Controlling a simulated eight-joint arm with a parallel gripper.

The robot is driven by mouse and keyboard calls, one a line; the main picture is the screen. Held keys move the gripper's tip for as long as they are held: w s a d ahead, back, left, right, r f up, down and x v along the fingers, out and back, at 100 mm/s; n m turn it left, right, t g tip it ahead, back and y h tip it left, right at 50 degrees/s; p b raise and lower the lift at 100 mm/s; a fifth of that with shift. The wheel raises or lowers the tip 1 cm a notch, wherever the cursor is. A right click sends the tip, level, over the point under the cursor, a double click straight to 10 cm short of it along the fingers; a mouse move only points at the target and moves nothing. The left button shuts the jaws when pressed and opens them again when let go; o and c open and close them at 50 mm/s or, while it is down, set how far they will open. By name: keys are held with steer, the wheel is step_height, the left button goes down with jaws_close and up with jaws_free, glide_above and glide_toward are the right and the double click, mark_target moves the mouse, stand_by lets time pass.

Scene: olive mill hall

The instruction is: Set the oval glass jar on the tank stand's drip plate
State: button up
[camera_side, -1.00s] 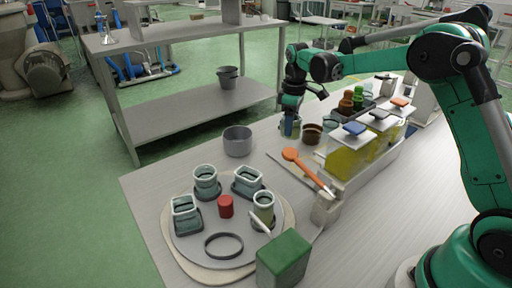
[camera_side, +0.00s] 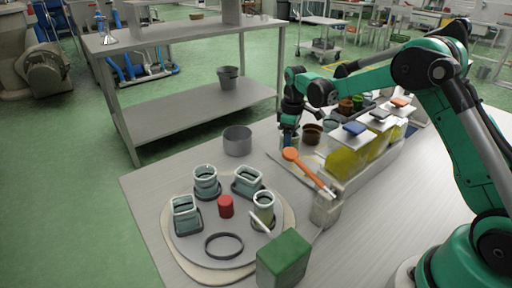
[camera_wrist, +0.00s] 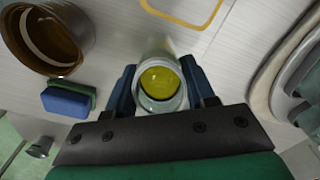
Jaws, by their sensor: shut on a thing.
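The glass jar (camera_wrist: 160,101) is between the blue fingers of my gripper (camera_wrist: 160,84) in the wrist view. Its open mouth faces the camera and yellow shows inside. In the side view my gripper (camera_side: 288,137) points down over the table, left of the tank stand (camera_side: 372,176) with its yellow-filled tanks. The jar is mostly hidden there. A flat pale plate (camera_side: 277,157) shows along the near left side of the tanks, below my gripper; it looks like the drip plate. I cannot tell whether the jar touches it.
A brown pot (camera_side: 312,134) stands near my gripper, and a grey pot (camera_side: 237,141) farther left. A round tray (camera_side: 188,249) holds several jars and a red cylinder. A green block (camera_side: 283,260) stands in front.

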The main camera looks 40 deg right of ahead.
steer(key=shift+f, duration=0.3)
steer(key=o, duration=1.1)
steer(key=shift+o, duration=1)
steer(key=shift+r, duration=3.55)
